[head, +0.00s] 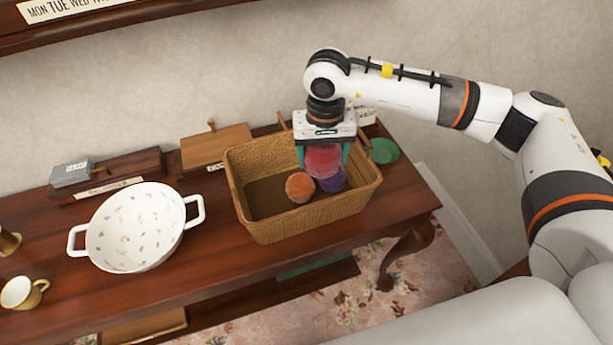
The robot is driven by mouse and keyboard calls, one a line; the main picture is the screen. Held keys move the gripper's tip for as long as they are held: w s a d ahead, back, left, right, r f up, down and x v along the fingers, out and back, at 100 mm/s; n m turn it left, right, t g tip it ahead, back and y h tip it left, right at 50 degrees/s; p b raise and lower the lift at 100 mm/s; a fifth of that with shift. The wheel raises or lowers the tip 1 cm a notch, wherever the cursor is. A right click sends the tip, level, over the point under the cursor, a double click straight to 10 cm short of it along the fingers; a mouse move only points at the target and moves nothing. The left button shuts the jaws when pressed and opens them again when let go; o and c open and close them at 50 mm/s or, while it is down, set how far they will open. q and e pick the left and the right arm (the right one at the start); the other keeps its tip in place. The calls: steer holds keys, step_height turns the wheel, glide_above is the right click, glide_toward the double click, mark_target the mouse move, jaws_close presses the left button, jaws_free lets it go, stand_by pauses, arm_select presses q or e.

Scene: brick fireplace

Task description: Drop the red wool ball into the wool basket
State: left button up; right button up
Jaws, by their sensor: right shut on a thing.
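The wool basket (262,228) is a tan woven rectangular basket on the dark wooden table. My right gripper (324,160) points down over the right part of the basket. It is shut on the red wool ball (323,160), which shows between its two teal fingers. An orange ball (299,187) and a purple ball (333,180) lie inside the basket. The red ball overlaps the purple one in this view, and I cannot tell whether they touch. My left gripper is not in view.
A white two-handled colander (135,228) stands left of the basket, with a small cup (22,292) at the far left. A wooden box (215,148) stands behind the basket. A green round thing (383,151) is at the back right. The table's (405,205) right end is bare.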

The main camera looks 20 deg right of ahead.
steer(key=w+a+r+m+p, duration=0.1)
steer(key=w+r+m+p, duration=0.15)
steer(key=w, duration=0.65)
arm_select(q)
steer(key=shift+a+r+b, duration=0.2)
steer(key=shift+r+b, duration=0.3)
steer(key=shift+b, duration=0.55)
arm_select(e)
steer(key=f, duration=0.5)
steer(key=shift+w+d, duration=0.1)
steer(key=shift+w, duration=0.15)
steer(key=o, duration=1)
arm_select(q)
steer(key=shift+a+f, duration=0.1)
arm_select(e)
steer(key=shift+r, duration=0.1)
arm_select(q)
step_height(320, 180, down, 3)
steer(key=b, duration=0.3)
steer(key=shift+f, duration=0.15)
arm_select(e)
step_height(320, 180, up, 12)
steer(key=shift+f, duration=0.1)
